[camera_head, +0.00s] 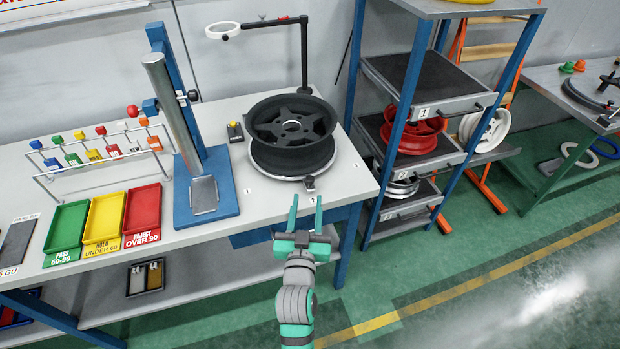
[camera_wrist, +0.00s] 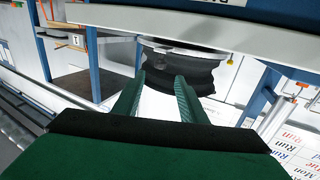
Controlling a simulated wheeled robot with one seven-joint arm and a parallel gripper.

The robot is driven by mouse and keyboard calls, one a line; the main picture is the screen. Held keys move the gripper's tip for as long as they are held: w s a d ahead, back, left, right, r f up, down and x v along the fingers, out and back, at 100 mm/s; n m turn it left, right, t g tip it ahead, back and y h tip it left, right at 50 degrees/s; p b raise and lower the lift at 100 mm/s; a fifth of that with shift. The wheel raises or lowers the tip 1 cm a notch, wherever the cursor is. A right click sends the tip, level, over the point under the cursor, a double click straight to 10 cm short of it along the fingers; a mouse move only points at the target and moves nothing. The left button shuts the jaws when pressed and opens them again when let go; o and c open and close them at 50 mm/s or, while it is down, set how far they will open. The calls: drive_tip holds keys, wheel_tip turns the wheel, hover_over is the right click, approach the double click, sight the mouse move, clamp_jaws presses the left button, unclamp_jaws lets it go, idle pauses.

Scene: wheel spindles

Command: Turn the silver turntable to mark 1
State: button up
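The silver turntable (camera_head: 262,169) sits on the grey-white bench, with its rim showing under a black spoked wheel (camera_head: 291,122). A small dark and silver knob (camera_head: 309,183) sits at the turntable's front right edge. A mark "1" (camera_head: 247,190) is on the bench at the turntable's front left; another small mark, seemingly "2" (camera_head: 312,197), is near the knob. My gripper (camera_head: 306,199) is open and empty at the bench's front edge, just in front of the knob, apparently not touching it. The wrist view, seemingly upside down, shows the open fingers (camera_wrist: 160,76) and the black wheel (camera_wrist: 185,75).
A blue post stand with a silver column (camera_head: 172,110) stands left of the turntable. Green, yellow and red trays (camera_head: 103,222) lie further left. A gauge arm (camera_head: 304,60) rises behind the wheel. A blue-framed shelf (camera_head: 398,110) with wheels stands close on the right.

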sight(310, 182)
drive_tip(key=w, duration=0.9)
drive_tip(key=shift+w+d, duration=0.3)
drive_tip(key=shift+d, duration=0.1)
clamp_jaws()
